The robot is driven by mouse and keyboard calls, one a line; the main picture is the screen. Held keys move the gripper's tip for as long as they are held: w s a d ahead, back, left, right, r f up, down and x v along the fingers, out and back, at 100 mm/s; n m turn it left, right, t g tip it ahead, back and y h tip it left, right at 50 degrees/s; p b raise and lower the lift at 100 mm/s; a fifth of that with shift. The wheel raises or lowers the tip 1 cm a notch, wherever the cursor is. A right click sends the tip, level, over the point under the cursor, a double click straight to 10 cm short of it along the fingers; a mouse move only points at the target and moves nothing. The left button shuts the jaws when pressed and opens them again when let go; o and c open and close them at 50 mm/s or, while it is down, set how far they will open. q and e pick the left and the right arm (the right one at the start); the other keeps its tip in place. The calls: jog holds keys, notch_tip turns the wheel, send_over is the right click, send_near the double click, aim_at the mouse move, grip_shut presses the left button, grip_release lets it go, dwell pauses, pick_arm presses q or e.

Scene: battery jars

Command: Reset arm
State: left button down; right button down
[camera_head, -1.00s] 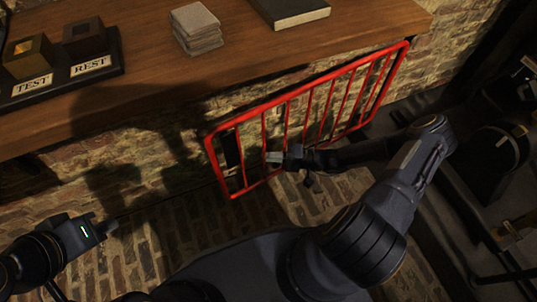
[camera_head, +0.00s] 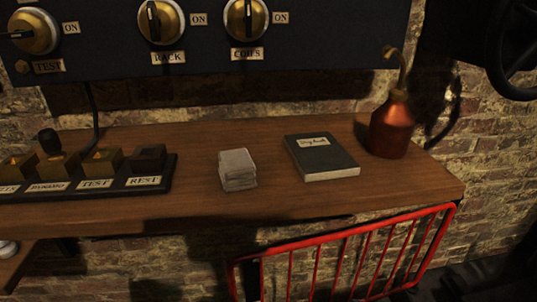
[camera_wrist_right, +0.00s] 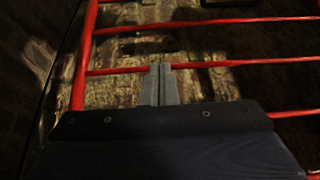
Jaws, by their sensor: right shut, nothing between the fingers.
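My right gripper (camera_wrist_right: 161,84) shows in the right wrist view. Its two grey fingers are together with nothing between them. They point at the red metal rack (camera_wrist_right: 120,71), whose bars run across that view; I cannot tell whether the fingers touch a bar. In the head view the red rack (camera_head: 345,236) is at the bottom right, below the bench's front edge. Neither of my arms shows in the head view now, so my left gripper is out of sight.
The wooden bench (camera_head: 280,215) bears a switch box (camera_head: 100,185) with labelled keys, a stack of pale cards (camera_head: 238,170), a dark book (camera_head: 321,158) and a copper oil can (camera_head: 391,128). A dark panel with brass dials (camera_head: 160,20) hangs above. The front right of the bench is clear.

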jog(key=s+r+n+g+h, duration=0.25)
jog(key=s+r+h, duration=0.3)
jog(key=r, duration=0.65)
jog(key=s+r+n+g+h, duration=0.25)
jog(key=s+r+h, duration=0.35)
jog(key=r, duration=0.6)
jog(key=s+r+m+t+h, duration=0.15)
jog(key=s+r+t, duration=0.25)
jog(key=s, duration=0.5)
notch_tip(320, 180, up, 38)
jog(key=p, duration=3.8)
jog(key=shift+a+m, duration=0.2)
jog(key=shift+m, duration=0.15)
